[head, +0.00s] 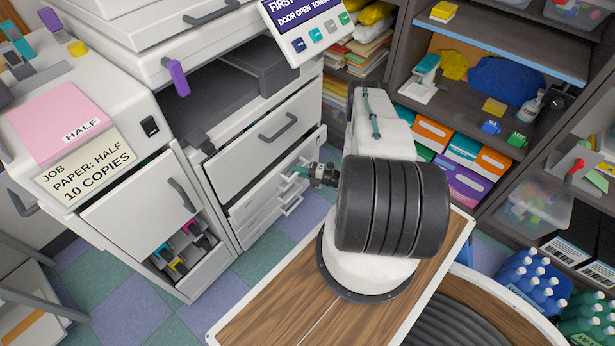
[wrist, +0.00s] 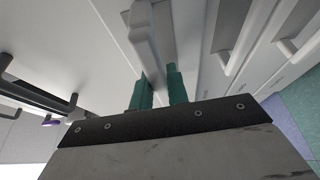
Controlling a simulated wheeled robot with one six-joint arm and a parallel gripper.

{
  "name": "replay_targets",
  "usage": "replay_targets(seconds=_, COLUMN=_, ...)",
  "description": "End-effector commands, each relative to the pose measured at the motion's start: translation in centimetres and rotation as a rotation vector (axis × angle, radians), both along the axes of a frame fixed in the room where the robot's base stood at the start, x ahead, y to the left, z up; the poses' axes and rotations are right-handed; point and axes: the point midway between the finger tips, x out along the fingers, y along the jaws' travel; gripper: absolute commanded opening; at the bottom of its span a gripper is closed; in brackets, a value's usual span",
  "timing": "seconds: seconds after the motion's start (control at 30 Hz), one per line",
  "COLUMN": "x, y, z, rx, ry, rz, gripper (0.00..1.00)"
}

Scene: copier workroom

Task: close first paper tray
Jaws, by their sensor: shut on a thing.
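The copier's paper trays are stacked low on its front in the head view. The upper tray front (head: 262,188) below the large panel seems to stand out a little, with a dark gap above it. Its pale handle (wrist: 145,42) shows in the wrist view, coming down to the green fingers. My gripper (head: 299,171) is at this tray's front, partly hidden by my arm. In the wrist view, my gripper (wrist: 158,84) is shut on the handle between its two fingers. Further pale handles (head: 291,206) sit on the trays below.
A large panel with a dark handle (head: 278,127) is above the trays. Left of them, a cabinet front (head: 140,205) stands over an opening with coloured cartridges (head: 176,264). The tilted display (head: 305,25) partly reads "DOOR OPEN". Shelves (head: 475,105) stand to the right. Tiled floor shows before the copier.

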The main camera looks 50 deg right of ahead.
Motion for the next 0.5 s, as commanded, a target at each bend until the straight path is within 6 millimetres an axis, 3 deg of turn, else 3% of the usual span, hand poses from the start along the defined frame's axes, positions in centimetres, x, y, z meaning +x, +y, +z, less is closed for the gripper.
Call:
replay_targets(seconds=0.23, x=2.8, y=0.3, z=-0.1, rx=0.003, ry=0.000, rz=0.002, gripper=0.00)
replay_targets(seconds=0.47, x=3.1, y=0.2, z=-0.1, rx=0.004, ry=0.001, rz=0.000, gripper=0.00)
replay_targets(seconds=0.5, x=3.1, y=0.2, z=-0.1, rx=0.004, ry=0.001, rz=0.000, gripper=0.25)
